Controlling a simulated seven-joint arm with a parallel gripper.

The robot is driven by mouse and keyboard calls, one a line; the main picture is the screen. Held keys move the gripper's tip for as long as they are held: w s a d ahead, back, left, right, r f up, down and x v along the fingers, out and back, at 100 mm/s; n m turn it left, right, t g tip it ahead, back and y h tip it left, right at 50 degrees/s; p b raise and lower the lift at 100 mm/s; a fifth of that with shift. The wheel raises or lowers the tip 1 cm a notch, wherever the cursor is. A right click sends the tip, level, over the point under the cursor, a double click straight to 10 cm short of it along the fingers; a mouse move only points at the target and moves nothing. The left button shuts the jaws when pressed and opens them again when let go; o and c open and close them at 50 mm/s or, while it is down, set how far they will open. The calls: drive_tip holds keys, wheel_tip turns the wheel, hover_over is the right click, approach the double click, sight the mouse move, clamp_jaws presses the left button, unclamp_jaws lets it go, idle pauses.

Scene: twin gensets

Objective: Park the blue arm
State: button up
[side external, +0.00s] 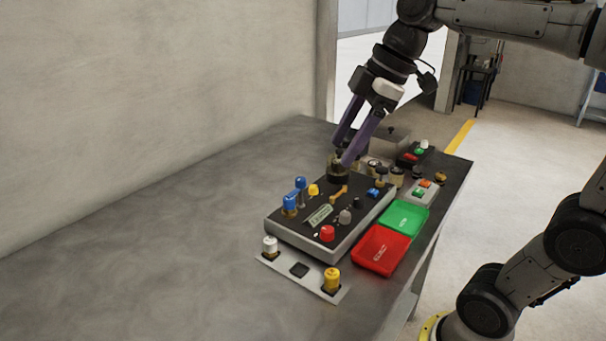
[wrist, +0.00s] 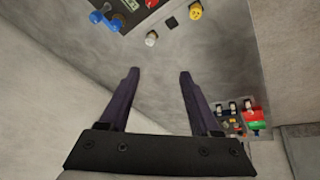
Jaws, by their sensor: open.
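The blue arm (side external: 296,196) appears as two blue round-topped pieces at the left of the dark control panel (side external: 340,242) in the side view. In the wrist view the blue arm (wrist: 106,21) is at the upper left, a short bar with rounded ends. My gripper (side external: 342,153) is open, its two purple fingers angled down over the back of the panel in the side view. In the wrist view my gripper (wrist: 158,72) has bare grey surface between its fingertips, with the blue arm beyond and left of them, apart. Its height above the panel is unclear.
A white knob (side external: 270,245) and a yellow knob (side external: 331,280) stand on a pale plate before the panel. A red tray (side external: 381,250) and a green tray (side external: 405,218) lie to its right. Small control boxes (side external: 421,193) stand behind. The left table (side external: 150,255) is clear.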

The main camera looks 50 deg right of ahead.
drive_tip(key=w+d+n+y, duration=0.1)
drive_tip(key=w+d, duration=0.6)
drive_tip(key=w, duration=0.3)
drive_tip(key=m+g, duration=0.1)
drive_tip(key=m, duration=0.1)
approach(301, 178)
drive_tip(key=x, duration=0.8)
drive_tip(key=shift+a+f, duration=0.15)
drive_tip(key=shift+f, duration=0.1)
drive_tip(key=shift+c, duration=0.3)
clamp_jaws()
